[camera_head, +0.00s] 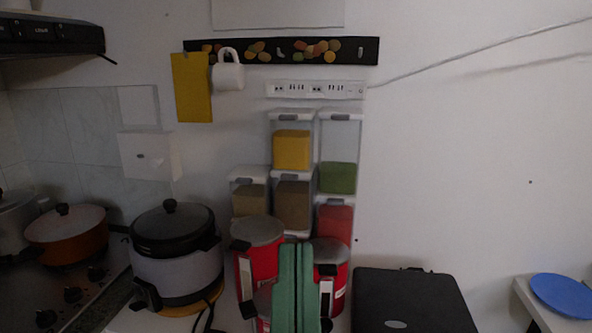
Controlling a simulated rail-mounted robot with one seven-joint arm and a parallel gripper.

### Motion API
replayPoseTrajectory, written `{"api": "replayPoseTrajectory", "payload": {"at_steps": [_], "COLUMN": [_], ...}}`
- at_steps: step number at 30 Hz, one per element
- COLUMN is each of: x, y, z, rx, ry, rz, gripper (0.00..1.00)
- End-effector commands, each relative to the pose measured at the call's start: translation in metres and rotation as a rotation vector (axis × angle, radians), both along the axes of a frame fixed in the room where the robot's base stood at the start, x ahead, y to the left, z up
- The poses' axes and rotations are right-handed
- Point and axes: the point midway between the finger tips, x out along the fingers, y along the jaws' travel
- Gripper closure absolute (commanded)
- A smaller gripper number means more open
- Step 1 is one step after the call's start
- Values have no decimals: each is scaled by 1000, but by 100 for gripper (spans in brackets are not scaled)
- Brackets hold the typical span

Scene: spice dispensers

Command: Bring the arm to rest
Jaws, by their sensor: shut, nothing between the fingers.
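The clear spice dispensers with white lids are stacked against the wall. One holds yellow spice (291,150), one green spice (338,178), one red spice (334,222) and two brown spice (292,205). They stand upright behind the red canisters.
A cooker (176,260) and an orange pot (66,235) are left. A black case (412,302) and blue plate (562,294) are right. A white mug (228,76) hangs above.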

Motion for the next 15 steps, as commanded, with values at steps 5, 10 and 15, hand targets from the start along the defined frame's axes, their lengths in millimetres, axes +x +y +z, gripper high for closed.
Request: {"api": "replayPoseTrajectory", "payload": {"at_steps": [5,10,15], "x": [0,0,0], "y": [1,2,3], "z": [122,203,245], "rx": [2,3,4], "ry": [1,2,3], "rz": [6,11,15], "gripper": [100,100,100]}}
